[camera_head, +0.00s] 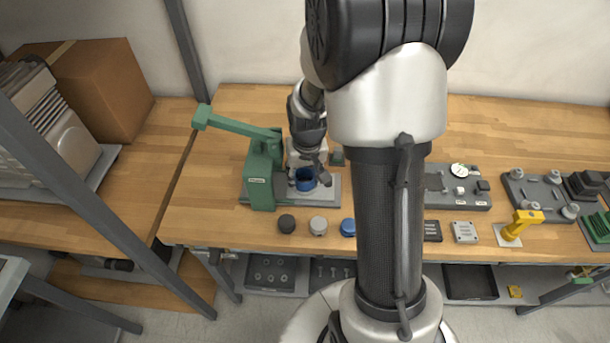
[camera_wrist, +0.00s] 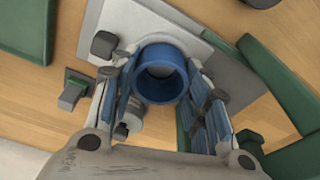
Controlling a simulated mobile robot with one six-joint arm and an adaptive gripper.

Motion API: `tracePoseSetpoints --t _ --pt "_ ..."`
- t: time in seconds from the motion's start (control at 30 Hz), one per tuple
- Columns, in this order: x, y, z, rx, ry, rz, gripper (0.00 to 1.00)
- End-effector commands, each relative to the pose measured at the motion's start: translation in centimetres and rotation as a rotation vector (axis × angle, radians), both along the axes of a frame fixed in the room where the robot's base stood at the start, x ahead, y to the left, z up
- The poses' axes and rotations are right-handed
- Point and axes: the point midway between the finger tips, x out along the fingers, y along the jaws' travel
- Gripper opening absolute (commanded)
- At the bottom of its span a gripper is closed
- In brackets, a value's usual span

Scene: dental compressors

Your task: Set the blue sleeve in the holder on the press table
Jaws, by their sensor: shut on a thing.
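The blue sleeve (camera_head: 306,182) is an open ring held between the fingers of my gripper (camera_head: 307,172), over the grey base plate (camera_head: 325,195) beside the green press (camera_head: 262,172). In the wrist view the sleeve (camera_wrist: 161,56) sits between the two blue-padded fingers of my gripper (camera_wrist: 163,92), its round opening facing the camera. The plate (camera_wrist: 140,18) shows behind it. A grey cylinder (camera_wrist: 134,121) shows below the sleeve near the left finger. The holder is not clearly seen; the sleeve and gripper cover that spot. I cannot tell whether the sleeve touches it.
The press's green lever (camera_head: 235,123) sticks out to the upper left. A black cap (camera_head: 286,223), a grey cap (camera_head: 318,226) and a blue cap (camera_head: 348,227) stand along the front. A yellow tool (camera_head: 521,223) and grey fixtures stand at right. Bare wood lies behind the press.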

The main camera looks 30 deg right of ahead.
Motion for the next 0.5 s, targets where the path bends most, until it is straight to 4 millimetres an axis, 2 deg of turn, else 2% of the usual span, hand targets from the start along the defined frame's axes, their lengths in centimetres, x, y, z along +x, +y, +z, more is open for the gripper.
tracePoseSetpoints --t 0.03,0.5 --pt "-0.69 0.19 -0.92 0.006 0.02 0.0 0.18" --pt "-0.7 0.17 -1.37 0.006 0.02 0.0 0.18"
